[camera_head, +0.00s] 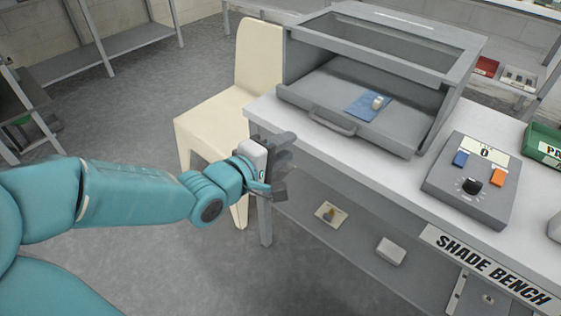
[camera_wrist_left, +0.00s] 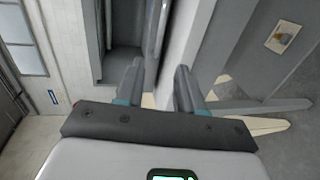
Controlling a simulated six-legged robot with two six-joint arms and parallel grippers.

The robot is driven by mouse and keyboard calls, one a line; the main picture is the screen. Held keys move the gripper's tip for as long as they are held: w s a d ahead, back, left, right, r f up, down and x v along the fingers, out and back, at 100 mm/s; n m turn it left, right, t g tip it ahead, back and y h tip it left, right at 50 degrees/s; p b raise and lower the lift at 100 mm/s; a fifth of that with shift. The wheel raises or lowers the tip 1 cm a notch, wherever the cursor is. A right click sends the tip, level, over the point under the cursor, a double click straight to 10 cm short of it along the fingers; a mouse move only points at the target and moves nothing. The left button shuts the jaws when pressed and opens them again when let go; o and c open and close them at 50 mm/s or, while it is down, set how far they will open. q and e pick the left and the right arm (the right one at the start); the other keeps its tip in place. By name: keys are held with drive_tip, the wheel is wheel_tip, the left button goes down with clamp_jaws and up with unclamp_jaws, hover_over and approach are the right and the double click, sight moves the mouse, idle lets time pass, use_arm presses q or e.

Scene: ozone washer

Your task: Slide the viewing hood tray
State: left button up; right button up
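The grey hood (camera_head: 375,58) stands on the white bench, with a window in its top and an open front. Its grey tray (camera_head: 392,133) lies at the hood's opening, with a bar handle (camera_head: 333,124) on the front edge. My right gripper is out of view.
A control box (camera_head: 470,182) with a dial sits right of the hood, beside a green bin (camera_head: 541,146). A cream chair (camera_head: 232,95) stands close behind my left forearm. The bench's lower shelf (camera_head: 345,242) holds small items. The floor at left is open.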

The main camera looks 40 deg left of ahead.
use_arm(q)
drive_tip(key=shift+s, duration=0.35)
